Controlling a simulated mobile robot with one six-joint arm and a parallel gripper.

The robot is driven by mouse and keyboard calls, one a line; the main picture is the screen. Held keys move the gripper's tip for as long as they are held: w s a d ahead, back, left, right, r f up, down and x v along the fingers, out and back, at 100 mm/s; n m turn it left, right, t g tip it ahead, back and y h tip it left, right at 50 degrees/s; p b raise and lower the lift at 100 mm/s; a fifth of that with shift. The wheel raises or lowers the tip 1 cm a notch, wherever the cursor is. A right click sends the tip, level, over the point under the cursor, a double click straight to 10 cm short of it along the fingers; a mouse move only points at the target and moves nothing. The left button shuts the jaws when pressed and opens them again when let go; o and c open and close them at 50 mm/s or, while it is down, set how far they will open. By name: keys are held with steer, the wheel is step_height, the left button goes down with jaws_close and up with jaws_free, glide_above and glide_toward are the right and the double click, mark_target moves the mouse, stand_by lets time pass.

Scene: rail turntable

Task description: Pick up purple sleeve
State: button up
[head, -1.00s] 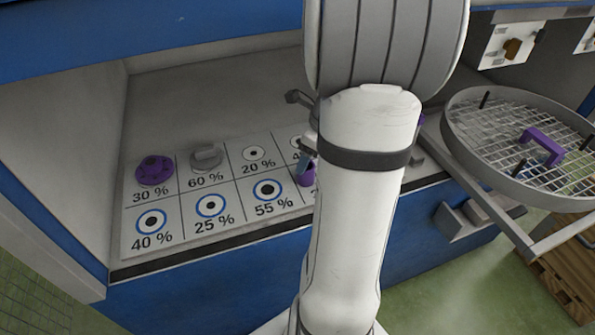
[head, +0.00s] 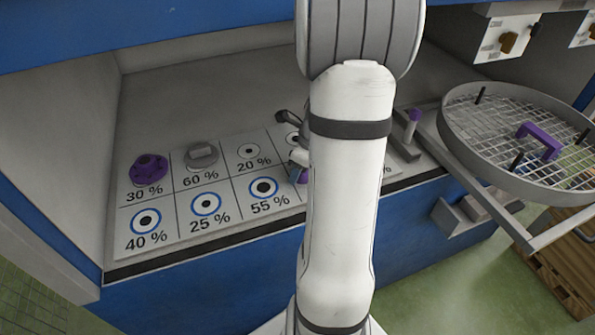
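A purple piece (head: 302,176), which may be the sleeve, shows only in part at the left edge of my arm, on the printed board right of the 55 % field. My arm hides the rest of it. My gripper (head: 297,155) is mostly hidden behind my arm; only small dark and pale parts stick out on the left, close to the purple piece. I cannot tell whether the fingers touch it or whether they are open or shut.
A purple knob-like part (head: 149,169) stands on the 30 % field and a grey part (head: 202,155) on the 60 % field. A purple-tipped post (head: 412,121) stands right of my arm. A round mesh tray (head: 462,160) with a purple handle (head: 541,139) is at right.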

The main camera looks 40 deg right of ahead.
steer(key=c, duration=0.9)
steer(key=shift+o, duration=0.2)
steer(key=shift+r, duration=0.1)
steer(key=shift+r, duration=0.5)
step_height(320, 180, up, 2)
steer(key=shift+r+p, duration=0.15)
steer(key=shift+p, duration=0.25)
steer(key=s+a+b, duration=0.2)
steer(key=s, duration=0.6)
steer(key=s+a+b, duration=0.2)
steer(key=s+b, duration=0.1)
steer(key=s, duration=0.6)
steer(key=shift+s+a, duration=0.25)
